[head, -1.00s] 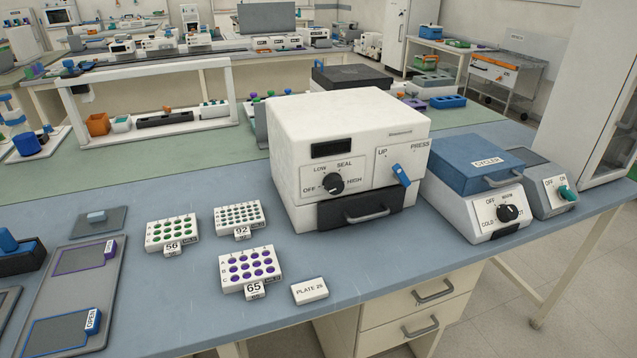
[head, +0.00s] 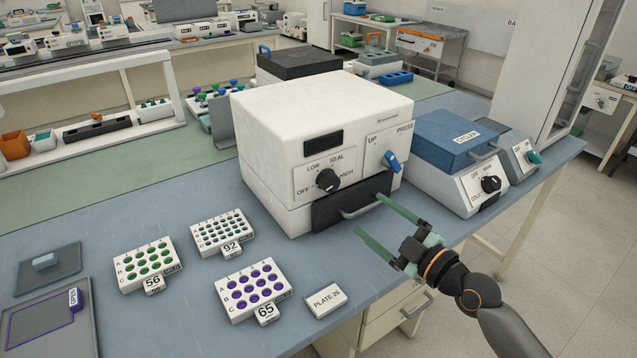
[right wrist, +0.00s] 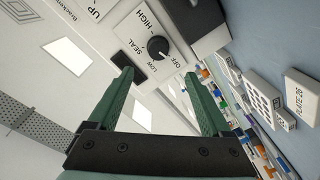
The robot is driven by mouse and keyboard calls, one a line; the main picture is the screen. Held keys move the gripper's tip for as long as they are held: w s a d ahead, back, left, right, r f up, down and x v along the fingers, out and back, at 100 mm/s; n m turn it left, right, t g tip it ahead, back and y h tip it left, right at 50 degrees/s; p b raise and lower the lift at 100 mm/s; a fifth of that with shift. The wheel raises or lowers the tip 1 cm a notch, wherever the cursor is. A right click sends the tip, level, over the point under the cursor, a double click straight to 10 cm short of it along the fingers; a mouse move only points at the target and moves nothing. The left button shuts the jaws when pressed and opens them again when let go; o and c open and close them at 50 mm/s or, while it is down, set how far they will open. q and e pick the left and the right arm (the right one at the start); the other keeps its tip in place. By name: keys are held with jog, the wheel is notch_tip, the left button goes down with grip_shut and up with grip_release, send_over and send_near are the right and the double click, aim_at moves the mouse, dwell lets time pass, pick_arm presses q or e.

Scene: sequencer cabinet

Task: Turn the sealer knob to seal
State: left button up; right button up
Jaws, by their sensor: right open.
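The sealer (head: 320,110) is a white box on the blue bench. Its black round knob (head: 328,180) is on the front panel among the labels OFF, LOW, SEAL and HIGH. In the right wrist view the knob (right wrist: 158,47) shows beyond the fingertips, its pale mark seemingly toward OFF. My right gripper (head: 368,214) is open and empty, its green fingers apart in front of the sealer's drawer, lower and to the right of the knob. It touches nothing that I can see. My left gripper is not in view.
The blue-lidded cycler (head: 457,140) stands to the right. Several well plates and a PLATE 26 box (head: 326,300) lie in front on the bench.

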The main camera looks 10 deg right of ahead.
aim_at(333, 185)
jog(key=p+x, duration=0.2)
jog(key=x, duration=1)
jog(key=shift+w+a+r, duration=0.1)
jog(key=shift+w+r, duration=0.05)
jog(key=shift+w, duration=0.15)
grip_shut()
dwell(0.4)
